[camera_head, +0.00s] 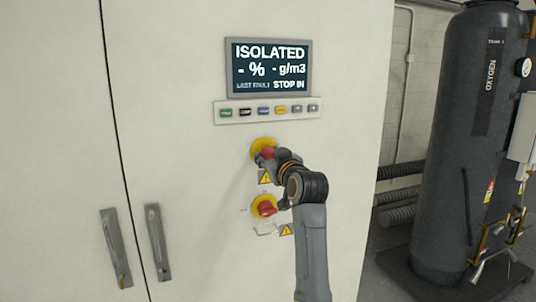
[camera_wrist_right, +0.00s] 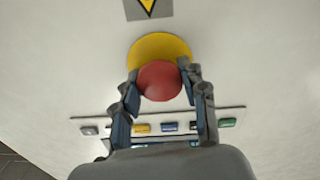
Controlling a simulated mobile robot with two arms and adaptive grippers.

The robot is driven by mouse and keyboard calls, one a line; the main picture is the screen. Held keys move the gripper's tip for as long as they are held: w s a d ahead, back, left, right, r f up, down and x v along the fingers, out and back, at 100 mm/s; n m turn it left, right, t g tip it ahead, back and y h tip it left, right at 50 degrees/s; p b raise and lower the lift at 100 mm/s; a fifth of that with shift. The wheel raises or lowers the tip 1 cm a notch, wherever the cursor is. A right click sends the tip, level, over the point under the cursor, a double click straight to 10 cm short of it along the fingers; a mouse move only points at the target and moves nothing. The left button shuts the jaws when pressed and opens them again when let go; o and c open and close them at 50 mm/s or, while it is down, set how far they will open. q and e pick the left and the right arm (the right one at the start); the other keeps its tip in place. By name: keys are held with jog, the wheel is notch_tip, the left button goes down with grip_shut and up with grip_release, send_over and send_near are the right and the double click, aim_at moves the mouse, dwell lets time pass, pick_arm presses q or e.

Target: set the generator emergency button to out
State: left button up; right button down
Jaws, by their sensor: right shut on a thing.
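The emergency button is a red mushroom head (camera_wrist_right: 160,80) on a round yellow plate (camera_wrist_right: 150,49), seen close in the right wrist view. In the head view its yellow plate (camera_head: 259,145) shows below the display, and the red head is partly hidden by my gripper. My right gripper (camera_head: 268,155) is at the button, its fingers on either side of the red head and shut on it; it also shows in the right wrist view (camera_wrist_right: 160,90). The display (camera_head: 269,67) reads ISOLATED and STOP IN. My left gripper is not in view.
A red rotary switch on a yellow plate (camera_head: 264,207) sits just below, close to my right arm. A row of small coloured buttons (camera_head: 267,110) lies above. Cabinet door handles (camera_head: 158,243) stand out at left. A dark oxygen tank (camera_head: 467,140) stands at right.

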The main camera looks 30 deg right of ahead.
jog(key=c, duration=0.7)
grip_release()
jog(key=shift+s, duration=0.15)
jog(key=v, duration=1.1)
jog(key=shift+s, duration=0.4)
jog(key=shift+f, duration=0.1)
